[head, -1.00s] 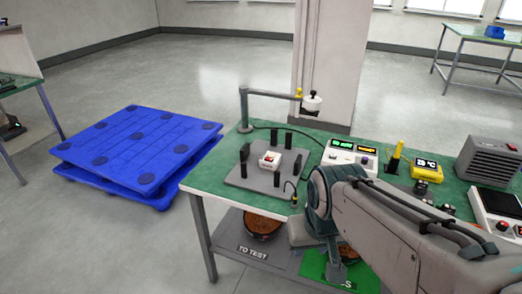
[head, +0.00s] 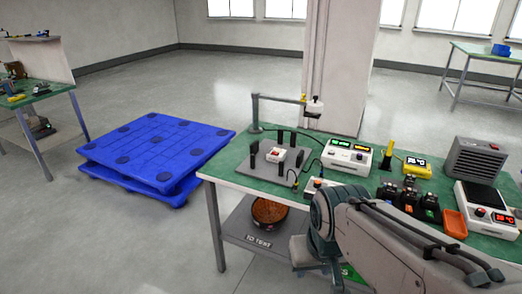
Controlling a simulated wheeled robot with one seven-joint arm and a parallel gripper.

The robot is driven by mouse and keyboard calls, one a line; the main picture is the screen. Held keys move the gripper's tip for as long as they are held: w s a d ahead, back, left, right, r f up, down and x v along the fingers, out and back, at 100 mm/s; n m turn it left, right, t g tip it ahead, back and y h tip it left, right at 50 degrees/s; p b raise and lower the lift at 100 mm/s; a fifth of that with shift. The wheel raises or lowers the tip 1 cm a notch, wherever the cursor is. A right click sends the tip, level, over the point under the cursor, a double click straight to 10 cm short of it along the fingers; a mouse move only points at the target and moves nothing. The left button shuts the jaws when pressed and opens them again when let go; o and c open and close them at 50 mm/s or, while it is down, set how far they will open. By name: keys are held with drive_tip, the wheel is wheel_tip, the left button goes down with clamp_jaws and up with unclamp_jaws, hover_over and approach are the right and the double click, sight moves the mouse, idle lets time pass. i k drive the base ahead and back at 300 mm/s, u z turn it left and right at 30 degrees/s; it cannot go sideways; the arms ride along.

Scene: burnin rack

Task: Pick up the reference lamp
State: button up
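No object is clearly marked as the reference lamp. A small white cylinder with a dark underside (head: 314,106) hangs from a grey bent post (head: 255,112) at the back of the green bench (head: 228,163); I cannot tell if it is the lamp. Below it, a white block with a red part (head: 277,154) sits on a grey plate (head: 262,171) among several black posts. My arm reaches in from the lower right and bends down in front of the bench. My gripper is not visible.
A white meter box (head: 346,157), a yellow display unit (head: 416,166), an orange tray (head: 454,223) and a grey heater box (head: 474,160) stand along the bench. A "TO TEST" shelf (head: 237,237) holds a round bin (head: 269,211). Blue pallets (head: 158,147) lie left on open floor.

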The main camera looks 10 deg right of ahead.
sight(282, 156)
drive_tip(key=u, duration=0.85)
drive_tip(key=i, duration=1.6)
drive_tip(key=z, duration=0.85)
drive_tip(key=i, duration=0.55)
drive_tip(key=z, duration=0.5)
